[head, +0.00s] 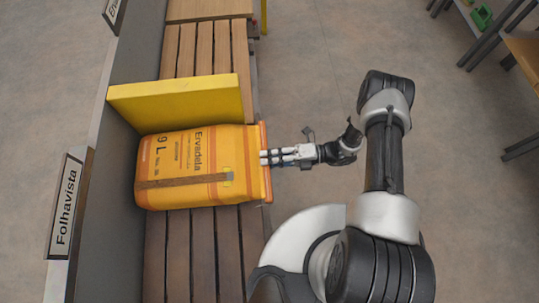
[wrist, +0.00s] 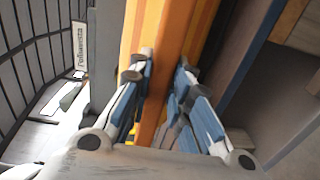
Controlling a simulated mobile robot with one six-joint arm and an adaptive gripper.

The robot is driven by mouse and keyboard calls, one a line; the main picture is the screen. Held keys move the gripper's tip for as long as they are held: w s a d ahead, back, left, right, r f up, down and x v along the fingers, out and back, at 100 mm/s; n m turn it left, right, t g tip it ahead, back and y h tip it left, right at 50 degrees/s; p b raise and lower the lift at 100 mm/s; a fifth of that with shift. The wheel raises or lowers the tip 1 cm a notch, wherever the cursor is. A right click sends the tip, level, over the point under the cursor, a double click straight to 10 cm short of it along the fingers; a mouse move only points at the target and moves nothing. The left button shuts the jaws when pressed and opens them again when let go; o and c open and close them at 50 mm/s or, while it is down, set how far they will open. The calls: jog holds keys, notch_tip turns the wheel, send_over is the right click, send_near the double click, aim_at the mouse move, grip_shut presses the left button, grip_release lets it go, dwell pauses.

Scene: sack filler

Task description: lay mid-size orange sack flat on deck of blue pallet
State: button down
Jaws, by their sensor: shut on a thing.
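The orange sack (head: 205,165), printed "Ervadela" and "9 L" with a brown band along it, lies on a slatted wooden surface in the head view. Its far end is by the grey wall on the left. My gripper (head: 268,157) reaches it from the right and is shut on its near edge. In the wrist view the sack (wrist: 168,50) stands as an orange strip between the fingers of my gripper (wrist: 160,88). No blue pallet can be made out in the head view.
A yellow board (head: 178,100) stands just beyond the sack, close along its side. A grey wall with a "Folhavista" sign (head: 65,205) borders the slats (head: 190,255) on the left. Open floor (head: 310,60) lies to the right, with shelving (head: 490,45) at the far right.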

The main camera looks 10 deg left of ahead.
jog(key=c, duration=1.4)
grip_release()
jog(key=v, duration=1.2)
jog(key=shift+d+f, duration=0.1)
jog(key=shift+d, duration=0.05)
